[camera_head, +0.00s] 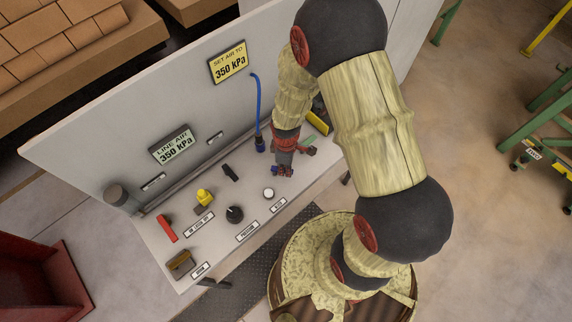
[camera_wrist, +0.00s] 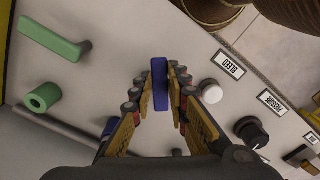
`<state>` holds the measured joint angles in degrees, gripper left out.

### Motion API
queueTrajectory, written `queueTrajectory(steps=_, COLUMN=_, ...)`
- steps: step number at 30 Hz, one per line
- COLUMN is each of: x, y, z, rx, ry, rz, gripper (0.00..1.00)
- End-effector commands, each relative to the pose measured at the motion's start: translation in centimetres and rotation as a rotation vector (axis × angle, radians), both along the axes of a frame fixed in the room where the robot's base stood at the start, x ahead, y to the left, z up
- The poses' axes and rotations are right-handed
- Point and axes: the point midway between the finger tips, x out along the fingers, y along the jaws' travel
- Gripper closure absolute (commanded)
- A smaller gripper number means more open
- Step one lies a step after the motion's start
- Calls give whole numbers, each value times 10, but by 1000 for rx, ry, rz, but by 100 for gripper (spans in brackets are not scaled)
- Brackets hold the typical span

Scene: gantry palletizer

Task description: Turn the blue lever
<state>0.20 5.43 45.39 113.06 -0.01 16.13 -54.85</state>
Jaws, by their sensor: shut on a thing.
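The blue lever (camera_wrist: 160,84) stands between the two fingers of my gripper (camera_wrist: 160,92) in the wrist view, its long side running up the picture. The fingers are closed in on it from both sides. In the head view my gripper (camera_head: 284,168) reaches down to the right part of the grey panel, and the lever is mostly hidden by the fingers there. The lever's base is hidden under the gripper.
A white button (camera_wrist: 211,91) labelled BLEED and a black PRESSURE knob (camera_wrist: 251,130) sit right of the lever. A green handle (camera_wrist: 55,40) and green cylinder (camera_wrist: 42,97) lie left. A yellow knob (camera_head: 203,197) and red handle (camera_head: 167,228) stand farther along the panel.

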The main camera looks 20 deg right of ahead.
Motion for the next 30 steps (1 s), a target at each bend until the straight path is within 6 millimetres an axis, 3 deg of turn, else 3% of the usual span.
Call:
queueTrajectory(steps=15, x=-12, y=15, z=0, rx=0, ry=-3, rz=-448, gripper=100)
queueTrajectory(steps=30, x=-15, y=22, z=1, rx=1, ry=-3, rz=-645, gripper=100)
